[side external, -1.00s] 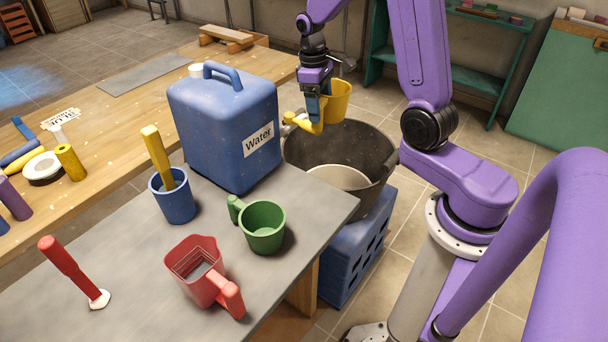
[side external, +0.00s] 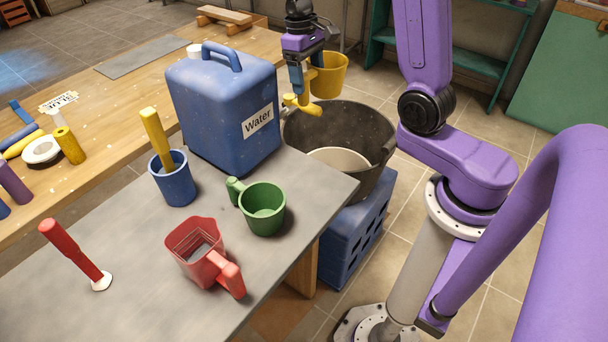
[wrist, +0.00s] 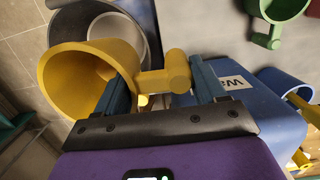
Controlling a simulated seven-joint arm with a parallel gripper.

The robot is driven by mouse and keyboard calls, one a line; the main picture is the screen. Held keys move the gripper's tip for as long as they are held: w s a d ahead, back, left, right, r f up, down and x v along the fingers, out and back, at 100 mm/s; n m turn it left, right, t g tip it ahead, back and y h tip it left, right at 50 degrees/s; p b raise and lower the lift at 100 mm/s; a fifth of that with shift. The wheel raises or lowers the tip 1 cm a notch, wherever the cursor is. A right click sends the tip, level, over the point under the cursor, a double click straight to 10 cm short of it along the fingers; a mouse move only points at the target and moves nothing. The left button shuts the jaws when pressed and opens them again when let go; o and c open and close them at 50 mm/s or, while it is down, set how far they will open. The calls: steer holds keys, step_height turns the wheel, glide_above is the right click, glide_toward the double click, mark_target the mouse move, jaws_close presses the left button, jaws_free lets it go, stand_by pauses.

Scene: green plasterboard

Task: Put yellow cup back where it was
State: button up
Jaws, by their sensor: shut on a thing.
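The yellow cup (side external: 330,76) hangs in the air above the black bucket, behind and right of the blue water jug. My gripper (side external: 298,84) is shut on its handle. In the wrist view the yellow cup (wrist: 75,85) lies left of the fingers, with its handle between the two blue fingers of my gripper (wrist: 162,88). The cup's inside is partly visible there.
The black bucket (side external: 380,150) stands on a blue crate (side external: 352,235) beside the grey tabletop (side external: 135,240).

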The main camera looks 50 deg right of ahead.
steer(key=shift+a+r, duration=0.25)
steer(key=shift+r, duration=0.55)
steer(key=s+a+m, duration=0.2)
steer(key=a+m, duration=0.2)
steer(key=a, duration=1)
steer(key=shift+y, duration=0.3)
steer(key=shift+d+f, duration=0.2)
steer(key=shift+f, duration=9.35)
steer(key=shift+f, duration=0.15)
steer(key=o, duration=1.1)
